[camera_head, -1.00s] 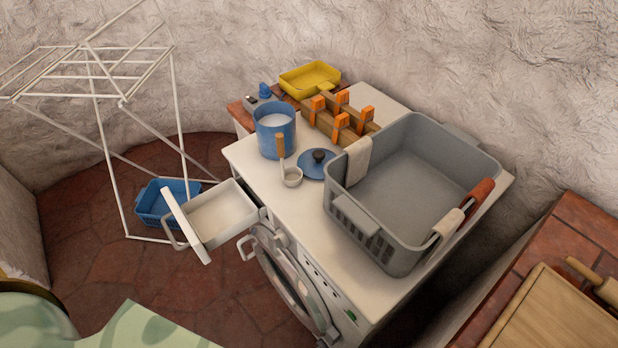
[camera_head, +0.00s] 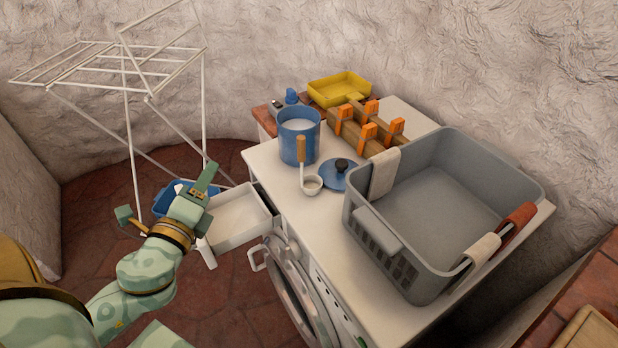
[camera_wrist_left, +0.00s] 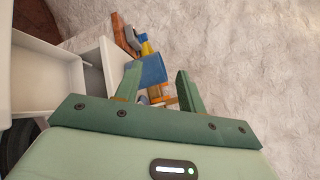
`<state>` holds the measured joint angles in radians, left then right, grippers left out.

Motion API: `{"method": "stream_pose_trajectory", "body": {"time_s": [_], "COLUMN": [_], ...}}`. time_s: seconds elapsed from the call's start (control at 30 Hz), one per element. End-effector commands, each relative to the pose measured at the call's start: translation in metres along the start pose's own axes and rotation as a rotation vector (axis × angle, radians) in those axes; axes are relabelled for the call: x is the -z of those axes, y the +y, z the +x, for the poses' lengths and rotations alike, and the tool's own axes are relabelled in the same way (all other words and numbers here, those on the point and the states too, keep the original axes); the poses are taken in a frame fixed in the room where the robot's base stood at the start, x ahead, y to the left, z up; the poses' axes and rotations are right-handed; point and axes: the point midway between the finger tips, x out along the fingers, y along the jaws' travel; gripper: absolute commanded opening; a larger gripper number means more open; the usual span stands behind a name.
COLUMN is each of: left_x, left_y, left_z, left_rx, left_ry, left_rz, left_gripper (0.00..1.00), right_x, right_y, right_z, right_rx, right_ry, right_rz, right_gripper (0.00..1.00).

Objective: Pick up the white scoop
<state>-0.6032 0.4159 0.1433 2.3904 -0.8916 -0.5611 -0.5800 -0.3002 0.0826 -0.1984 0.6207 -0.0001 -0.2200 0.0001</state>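The white scoop (camera_head: 312,185) rests on the white top of the washing machine, in front of the blue pot (camera_head: 298,136). Its brown handle stands up against the pot in the picture; I cannot tell whether they touch. My left gripper (camera_head: 167,191) is open and empty, left of the machine above the pulled-out drawer's side, well apart from the scoop. The left wrist view shows its two fingers spread (camera_wrist_left: 158,82), with the blue pot (camera_wrist_left: 152,69) beyond them and small brown and white parts, perhaps the scoop, between them. My right gripper is not in view.
A blue lid (camera_head: 338,178) lies just right of the scoop. A large grey basket (camera_head: 430,200) with cloths fills the right of the top. The open white drawer (camera_head: 238,217) juts out left. A drying rack (camera_head: 130,75), wooden blocks with orange clamps (camera_head: 368,128) and a yellow tray (camera_head: 340,88) stand behind.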

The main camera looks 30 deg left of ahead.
Motion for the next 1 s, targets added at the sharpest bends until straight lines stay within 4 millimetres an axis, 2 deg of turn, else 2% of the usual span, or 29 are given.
{"method": "stream_pose_trajectory", "body": {"time_s": [0.03, 0.1, 0.2, 0.3, 0.47, 0.57, 0.7, 0.9, 1.0], "left_x": [-0.001, 0.005, 0.019, 0.028, 0.033, 0.040, 0.058, 0.081, 0.086], "left_y": [-0.021, -0.043, -0.054, -0.054, -0.060, -0.071, -0.079, -0.084, -0.085], "left_z": [0.005, 0.007, 0.005, 0.002, 0.011, 0.026, 0.054, 0.085, 0.091], "left_rx": [0.127, 0.287, 0.440, 0.517, 0.550, 0.553, 0.549, 0.546, 0.546], "left_ry": [0.053, 0.132, 0.230, 0.293, 0.315, 0.313, 0.311, 0.317, 0.320], "left_rz": [0.184, 0.443, 0.732, 0.901, 0.972, 0.971, 0.966, 0.964, 0.965], "left_gripper": [0.40, 0.40, 0.40, 0.40, 0.40, 0.40, 0.40, 0.40, 0.40], "right_x": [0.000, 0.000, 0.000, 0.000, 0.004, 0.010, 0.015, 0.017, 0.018], "right_y": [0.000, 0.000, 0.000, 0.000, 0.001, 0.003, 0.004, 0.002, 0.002], "right_z": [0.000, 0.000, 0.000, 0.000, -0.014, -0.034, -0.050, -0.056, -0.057], "right_rx": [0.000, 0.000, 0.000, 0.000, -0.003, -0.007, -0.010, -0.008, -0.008], "right_ry": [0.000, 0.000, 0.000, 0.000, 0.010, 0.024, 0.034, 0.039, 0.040], "right_rz": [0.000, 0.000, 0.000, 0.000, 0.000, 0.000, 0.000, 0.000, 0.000], "right_gripper": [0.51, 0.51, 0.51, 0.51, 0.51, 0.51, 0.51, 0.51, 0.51]}}
